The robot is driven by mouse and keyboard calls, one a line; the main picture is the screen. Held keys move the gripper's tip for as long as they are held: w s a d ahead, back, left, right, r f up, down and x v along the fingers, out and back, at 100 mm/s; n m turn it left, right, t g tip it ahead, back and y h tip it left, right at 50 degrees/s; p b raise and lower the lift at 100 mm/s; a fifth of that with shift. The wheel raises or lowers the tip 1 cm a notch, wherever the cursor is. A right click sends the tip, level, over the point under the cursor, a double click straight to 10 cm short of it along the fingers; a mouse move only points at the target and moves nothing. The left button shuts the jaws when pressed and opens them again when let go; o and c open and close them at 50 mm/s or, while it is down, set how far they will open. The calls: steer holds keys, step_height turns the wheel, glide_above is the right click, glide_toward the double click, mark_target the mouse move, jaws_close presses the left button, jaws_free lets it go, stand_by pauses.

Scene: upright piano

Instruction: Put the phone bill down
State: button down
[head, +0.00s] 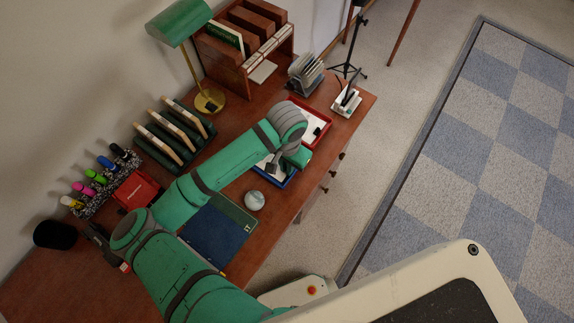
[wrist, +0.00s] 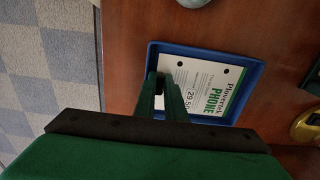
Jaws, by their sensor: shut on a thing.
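The phone bill (wrist: 207,84) is a white sheet with green and black print reading "PHONE" and "29.50". In the wrist view it lies within the outline of a blue tray (wrist: 258,80). My gripper (wrist: 162,80) is shut on the bill's edge, and its fingers hide part of the sheet. I cannot tell whether the bill touches the tray floor or hangs just above it. In the head view my gripper (head: 276,163) is over the blue tray (head: 286,182), and my arm covers much of it.
A red tray (head: 326,136) with paper and a dark object adjoins the blue tray. A round pale paperweight (head: 254,200) and a blue-green mat (head: 215,238) lie nearer. A green lamp (head: 180,22), a wooden organizer (head: 236,64) and a card holder (head: 305,73) stand behind.

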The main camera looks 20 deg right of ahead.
steer(key=shift+f, duration=0.1)
steer(key=c, duration=1.8)
jaws_free()
step_height(320, 180, up, 12)
steer(key=shift+r, duration=0.1)
